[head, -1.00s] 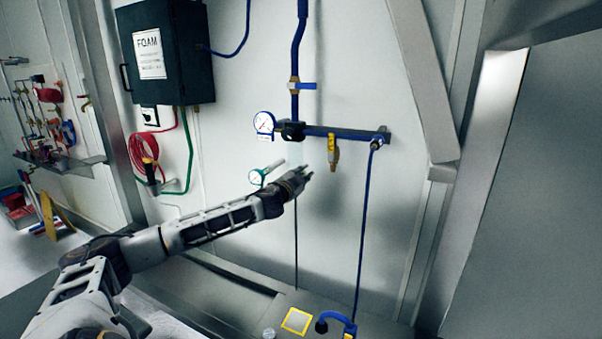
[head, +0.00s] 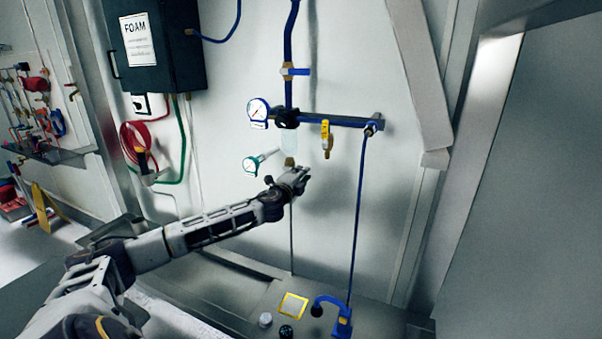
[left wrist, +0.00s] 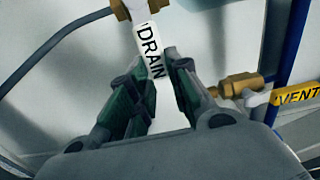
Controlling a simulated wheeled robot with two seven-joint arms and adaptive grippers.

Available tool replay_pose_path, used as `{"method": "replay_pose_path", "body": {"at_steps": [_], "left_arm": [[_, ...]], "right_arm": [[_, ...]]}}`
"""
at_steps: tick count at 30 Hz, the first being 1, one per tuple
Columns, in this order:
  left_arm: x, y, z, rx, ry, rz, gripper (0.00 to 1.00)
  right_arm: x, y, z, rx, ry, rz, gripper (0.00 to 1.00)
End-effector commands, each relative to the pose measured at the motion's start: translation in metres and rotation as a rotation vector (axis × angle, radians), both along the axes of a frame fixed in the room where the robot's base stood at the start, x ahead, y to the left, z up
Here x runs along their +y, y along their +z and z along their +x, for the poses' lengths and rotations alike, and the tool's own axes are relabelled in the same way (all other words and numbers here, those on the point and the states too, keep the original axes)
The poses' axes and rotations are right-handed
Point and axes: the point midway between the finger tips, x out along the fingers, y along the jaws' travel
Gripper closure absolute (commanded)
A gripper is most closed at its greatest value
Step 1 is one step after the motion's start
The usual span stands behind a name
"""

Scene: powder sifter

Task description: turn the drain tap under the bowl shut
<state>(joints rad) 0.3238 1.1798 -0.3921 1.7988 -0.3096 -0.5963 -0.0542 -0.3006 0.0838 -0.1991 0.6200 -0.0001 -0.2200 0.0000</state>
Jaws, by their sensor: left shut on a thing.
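The clear bowl (head: 290,140) hangs under the blue pipe and regulator, with a brass fitting (head: 290,162) at its bottom. In the left wrist view, the drain tap's white lever (left wrist: 150,48), marked DRAIN, slants down from a brass body (left wrist: 124,8). My left gripper (head: 299,179) is just below the bowl. In the left wrist view its fingers (left wrist: 155,70) are on either side of the lever's lower end and shut on it. In the head view the gripper hides the lever. My right gripper is not in view.
A yellow-tagged VENT tap (left wrist: 297,95) sits close on the right; it also shows in the head view (head: 326,138). A thin blue pipe (head: 359,215) runs down at the right.

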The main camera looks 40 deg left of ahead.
Motion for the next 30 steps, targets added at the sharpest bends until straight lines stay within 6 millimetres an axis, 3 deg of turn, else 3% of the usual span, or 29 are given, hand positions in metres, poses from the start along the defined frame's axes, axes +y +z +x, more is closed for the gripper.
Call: {"method": "replay_pose_path", "body": {"at_steps": [16,17,21,30], "left_arm": [[-0.001,-0.0048,-0.0002,0.011,-0.002,0.034,1.0],[-0.001,-0.0048,-0.0002,0.011,-0.002,0.034,0.78],[-0.0007,-0.0045,-0.0001,0.011,-0.002,0.033,0.6],[-0.0002,-0.0034,-0.0002,0.009,-0.001,0.033,0.59]], "right_arm": [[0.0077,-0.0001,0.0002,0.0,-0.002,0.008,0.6],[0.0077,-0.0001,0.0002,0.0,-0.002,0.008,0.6],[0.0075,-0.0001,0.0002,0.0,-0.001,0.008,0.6],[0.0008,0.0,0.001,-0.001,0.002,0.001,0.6]]}}
